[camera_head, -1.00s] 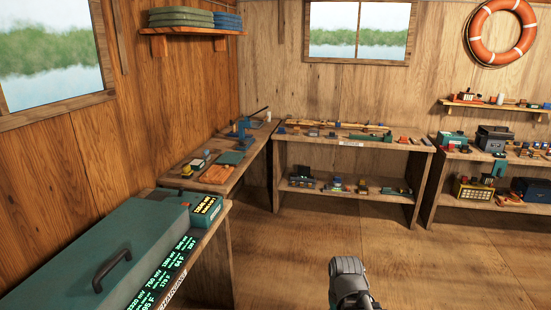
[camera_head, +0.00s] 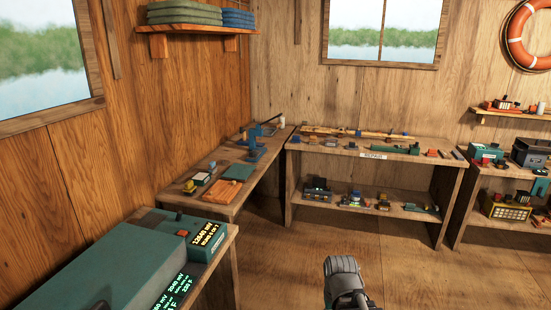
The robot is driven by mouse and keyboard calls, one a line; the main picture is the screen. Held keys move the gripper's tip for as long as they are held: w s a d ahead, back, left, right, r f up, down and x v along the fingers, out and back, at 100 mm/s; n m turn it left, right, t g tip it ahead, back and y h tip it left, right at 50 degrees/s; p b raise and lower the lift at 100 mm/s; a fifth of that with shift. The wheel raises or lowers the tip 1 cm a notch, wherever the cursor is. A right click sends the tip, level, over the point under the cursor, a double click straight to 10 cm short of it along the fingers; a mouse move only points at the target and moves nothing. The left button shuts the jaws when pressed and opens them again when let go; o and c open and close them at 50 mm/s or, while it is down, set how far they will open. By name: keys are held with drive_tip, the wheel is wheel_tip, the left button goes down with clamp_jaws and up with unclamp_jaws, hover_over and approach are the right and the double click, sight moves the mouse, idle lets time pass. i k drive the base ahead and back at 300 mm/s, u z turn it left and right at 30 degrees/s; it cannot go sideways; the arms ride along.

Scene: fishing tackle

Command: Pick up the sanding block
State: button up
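I cannot single out the sanding block; the small items on the benches are too small to tell. Small blocks lie on the repair bench (camera_head: 372,163), among them a reddish one (camera_head: 432,153) and a dark one (camera_head: 459,155) near its right end. On the left bench (camera_head: 205,208) lie a flat orange piece (camera_head: 228,191), a small yellow-topped item (camera_head: 189,187) and a small pale-topped box (camera_head: 200,178). A grey joint of my arm shows at the bottom centre, well short of the benches. My gripper's fingers are not in view.
A teal case (camera_head: 110,265) and a unit with a lit display (camera_head: 205,237) stand close at the lower left. A blue vise-like tool (camera_head: 254,142) is on the left bench. A lower shelf (camera_head: 335,208) holds several items. The wooden floor (camera_head: 400,275) ahead is clear.

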sight(296, 139)
drive_tip(key=i, duration=2.9)
drive_tip(key=z, duration=0.1)
